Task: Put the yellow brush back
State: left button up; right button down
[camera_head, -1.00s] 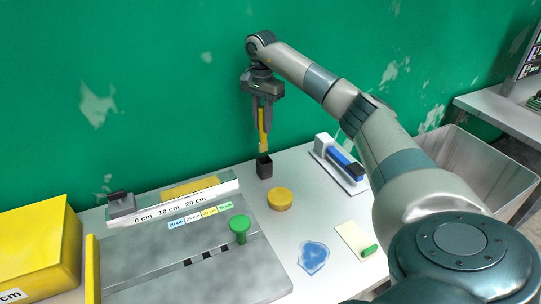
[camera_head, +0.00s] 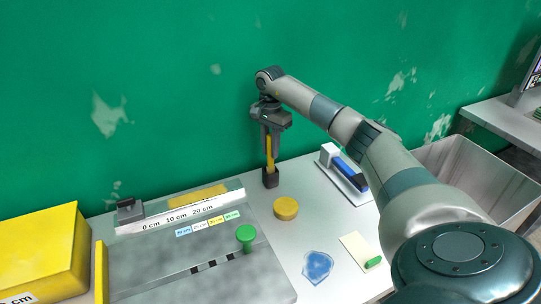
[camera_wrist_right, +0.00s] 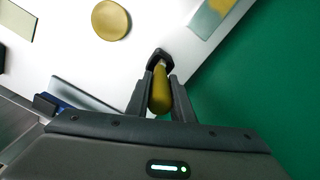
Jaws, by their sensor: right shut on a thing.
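The yellow brush (camera_head: 269,150) is upright in my right gripper (camera_head: 271,152), and its lower end is at or inside the small dark holder (camera_head: 270,178) on the table. In the right wrist view, the yellow brush (camera_wrist_right: 160,92) lies between the two fingers of my right gripper (camera_wrist_right: 160,98), with the dark holder (camera_wrist_right: 160,58) around its far end. How deep the brush sits in the holder is hidden. My left gripper is not in view.
A round yellow disc (camera_head: 286,208) lies just in front of the holder. A blue-and-white device (camera_head: 345,172) stands to the right. A grey board with a green knob (camera_head: 246,234) is at the left, beside a yellow box (camera_head: 40,250). The green wall is close behind.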

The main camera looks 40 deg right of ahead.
aim_at(270, 166)
jog(key=shift+f, duration=0.1)
jog(key=shift+f+p, duration=0.75)
jog(key=shift+f, duration=1.05)
jog(key=shift+f, duration=0.15)
jog(key=c, duration=1.5)
grip_release()
jog(key=shift+c, duration=0.2)
